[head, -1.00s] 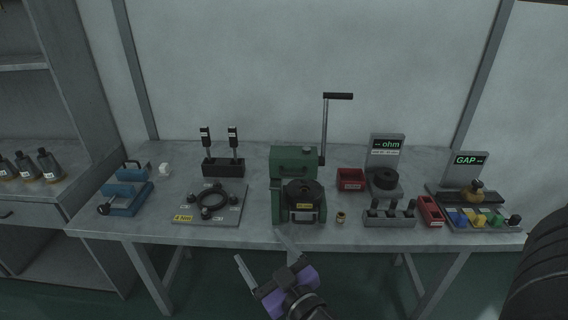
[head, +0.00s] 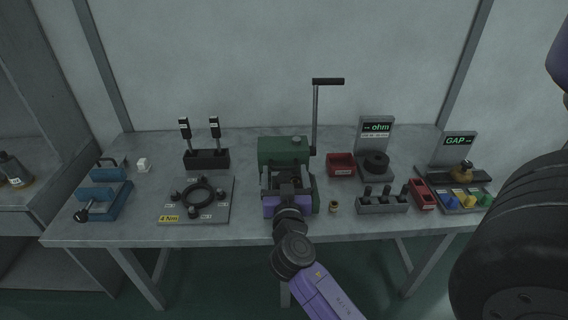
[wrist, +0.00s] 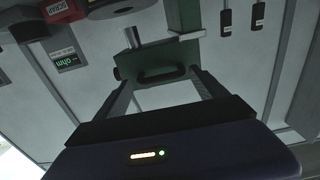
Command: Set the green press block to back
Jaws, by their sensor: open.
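The green press (head: 283,150) stands at the middle of the table, with a tall black-handled crank at its right. Its upper green block, with a dark handle on its front, also shows in the wrist view (wrist: 150,62). My open gripper (head: 283,174) is in front of the press and hides its lower front and the round black die seen there earlier. In the wrist view my two fingers (wrist: 163,88) are spread wide and point toward the green block, with the handle showing between them. I cannot tell whether they touch it.
A red bin (head: 341,164) and the ohm gauge (head: 376,137) stand right of the press. A small brass cup (head: 334,207) is near its right front. Left are a black stand with two drivers (head: 206,160), a ring plate (head: 221,212) and a blue fixture (head: 102,197).

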